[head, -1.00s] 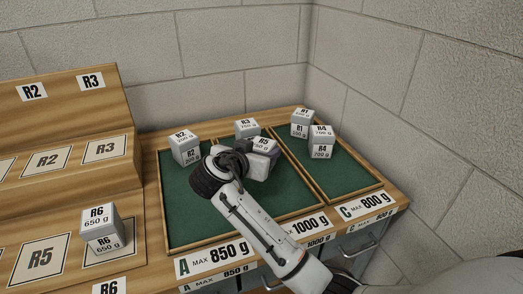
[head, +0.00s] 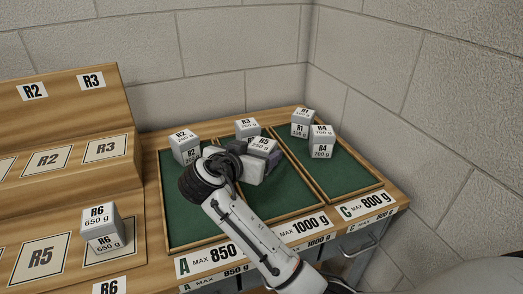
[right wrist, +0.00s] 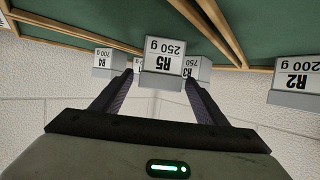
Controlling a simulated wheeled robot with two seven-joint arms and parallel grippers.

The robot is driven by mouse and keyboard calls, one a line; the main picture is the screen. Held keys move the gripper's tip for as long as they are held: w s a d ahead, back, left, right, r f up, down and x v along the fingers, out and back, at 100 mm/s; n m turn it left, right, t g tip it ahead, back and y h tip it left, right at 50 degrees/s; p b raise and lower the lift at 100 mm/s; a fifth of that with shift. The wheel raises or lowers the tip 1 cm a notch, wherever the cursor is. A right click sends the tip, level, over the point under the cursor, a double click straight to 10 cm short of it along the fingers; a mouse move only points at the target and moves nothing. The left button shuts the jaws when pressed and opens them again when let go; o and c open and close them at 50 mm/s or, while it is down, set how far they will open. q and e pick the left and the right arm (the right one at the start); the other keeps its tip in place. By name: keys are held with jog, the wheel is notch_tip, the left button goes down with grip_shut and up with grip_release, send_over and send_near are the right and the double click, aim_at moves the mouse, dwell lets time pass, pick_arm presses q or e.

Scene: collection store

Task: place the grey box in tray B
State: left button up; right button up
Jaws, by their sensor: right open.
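Several light grey labelled boxes are in view. The grey box R5, 250 g (head: 264,147), is at the middle tray, tray B, whose letter is hidden behind my arm. My right gripper (head: 268,157) is at this box and largely covers it in the head view. In the right wrist view the R5 box (right wrist: 162,66) shows upside down, between the ends of my two open fingers (right wrist: 158,78), with a gap visible at the sides. Whether it rests fully on the tray floor is hard to tell. My left gripper is not in view.
Box R3 (head: 247,128) stands at the back of the middle tray. Box R2 (head: 185,146) is in tray A (head: 187,215). R1 (head: 302,122) and R4 (head: 321,141) are in tray C (head: 345,178). Box R6 (head: 101,228) stands on the stepped wooden rack at left. Walls close the back and right.

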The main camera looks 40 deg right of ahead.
jog(key=v, duration=0.9)
